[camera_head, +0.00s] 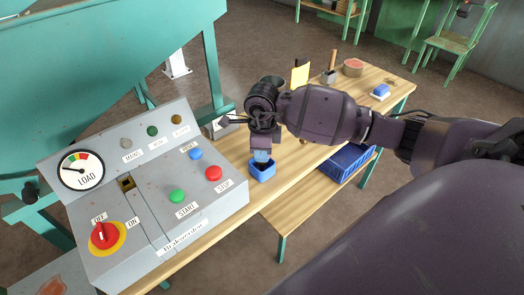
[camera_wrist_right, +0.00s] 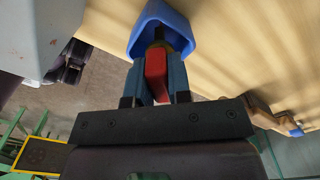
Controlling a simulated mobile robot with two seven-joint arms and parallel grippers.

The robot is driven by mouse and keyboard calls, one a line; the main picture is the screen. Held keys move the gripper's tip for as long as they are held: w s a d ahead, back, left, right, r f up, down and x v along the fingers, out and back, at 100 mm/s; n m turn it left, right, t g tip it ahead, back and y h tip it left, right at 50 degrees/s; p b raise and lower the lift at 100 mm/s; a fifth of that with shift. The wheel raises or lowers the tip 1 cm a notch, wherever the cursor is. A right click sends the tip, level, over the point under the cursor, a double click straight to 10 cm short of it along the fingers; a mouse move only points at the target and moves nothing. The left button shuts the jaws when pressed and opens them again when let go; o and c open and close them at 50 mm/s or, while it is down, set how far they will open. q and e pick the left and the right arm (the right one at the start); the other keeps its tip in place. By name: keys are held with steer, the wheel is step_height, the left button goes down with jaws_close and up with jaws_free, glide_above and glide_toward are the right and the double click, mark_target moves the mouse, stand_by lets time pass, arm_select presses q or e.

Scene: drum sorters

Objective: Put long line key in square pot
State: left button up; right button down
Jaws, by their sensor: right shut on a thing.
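The blue square pot (camera_head: 263,173) stands on the wooden table just right of the grey control panel. My right gripper (camera_head: 262,156) points down right over the pot. In the right wrist view my right gripper (camera_wrist_right: 157,78) is shut on the key (camera_wrist_right: 156,72), whose red part shows between the fingers. A dark, thin part of the key extends toward the inside of the blue pot (camera_wrist_right: 178,24). I cannot tell whether it touches the pot's floor. The key is hidden behind the fingers in the head view. My left gripper is not in view.
The grey control panel (camera_head: 158,205) with buttons, a red knob and a load gauge is close left of the pot. A blue crate (camera_head: 346,163) sits below, and a blue-and-white item (camera_head: 380,91) lies farther back.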

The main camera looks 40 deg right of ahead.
steer(key=shift+f, duration=0.15)
steer(key=c, duration=1.1)
jaws_free()
steer(key=shift+o, duration=0.2)
step_height(320, 180, up, 12)
steer(key=shift+r+p, duration=0.2)
steer(key=shift+p, duration=0.15)
